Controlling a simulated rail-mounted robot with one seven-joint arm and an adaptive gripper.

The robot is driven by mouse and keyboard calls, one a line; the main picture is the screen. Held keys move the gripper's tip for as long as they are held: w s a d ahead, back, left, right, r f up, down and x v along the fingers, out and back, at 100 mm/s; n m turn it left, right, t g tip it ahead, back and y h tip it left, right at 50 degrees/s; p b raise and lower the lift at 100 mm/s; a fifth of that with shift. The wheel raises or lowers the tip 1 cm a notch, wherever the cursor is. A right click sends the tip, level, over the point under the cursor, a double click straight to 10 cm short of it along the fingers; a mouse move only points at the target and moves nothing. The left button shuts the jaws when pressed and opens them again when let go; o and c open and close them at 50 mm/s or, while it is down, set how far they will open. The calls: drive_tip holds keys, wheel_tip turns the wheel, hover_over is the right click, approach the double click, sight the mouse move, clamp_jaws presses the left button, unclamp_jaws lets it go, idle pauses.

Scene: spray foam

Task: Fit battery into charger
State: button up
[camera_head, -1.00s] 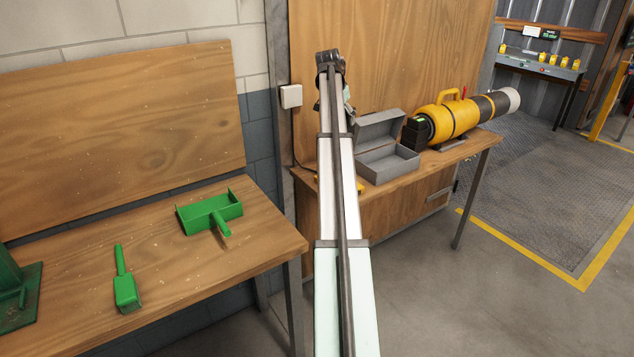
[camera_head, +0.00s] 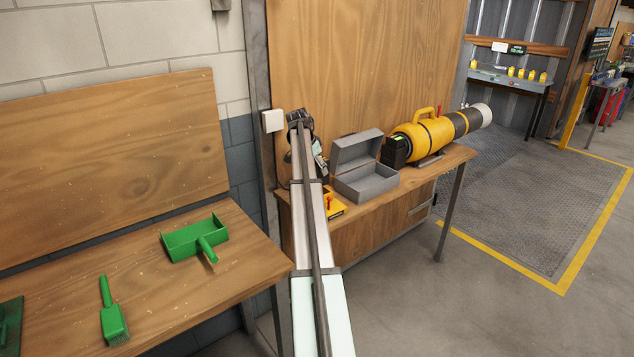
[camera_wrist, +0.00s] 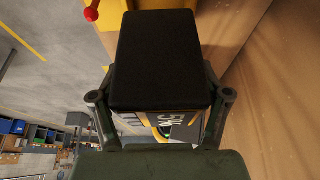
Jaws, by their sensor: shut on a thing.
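My gripper (camera_wrist: 161,100) is shut on the battery, a black block (camera_wrist: 165,55) with a yellow and dark label, seen close up in the wrist view. The likely charger is a yellow unit with a red lever (camera_head: 332,205), on the bench just right of my arm in the head view. A yellow part of it (camera_wrist: 108,35) and its red knob (camera_wrist: 91,14) show behind the battery in the wrist view. The battery hides most of it, so I cannot tell whether they touch.
A grey open-lidded box (camera_head: 366,185) stands right of the charger. Beyond it lies a yellow and black cylindrical device (camera_head: 440,132) with a black block at its near end. A wooden panel (camera_head: 370,65) rises behind the bench. A green dustpan (camera_head: 195,240) and brush (camera_head: 112,320) lie on the left bench.

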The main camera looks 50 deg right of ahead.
drive_tip(key=shift+f+p, duration=0.75)
drive_tip(key=shift+f, duration=2.9)
drive_tip(key=o, duration=1.4)
drive_tip(key=shift+f, duration=0.1)
drive_tip(key=shift+o, duration=0.2)
drive_tip(key=b+v, duration=0.2)
drive_tip(key=v, duration=1)
drive_tip(key=shift+b, duration=0.4)
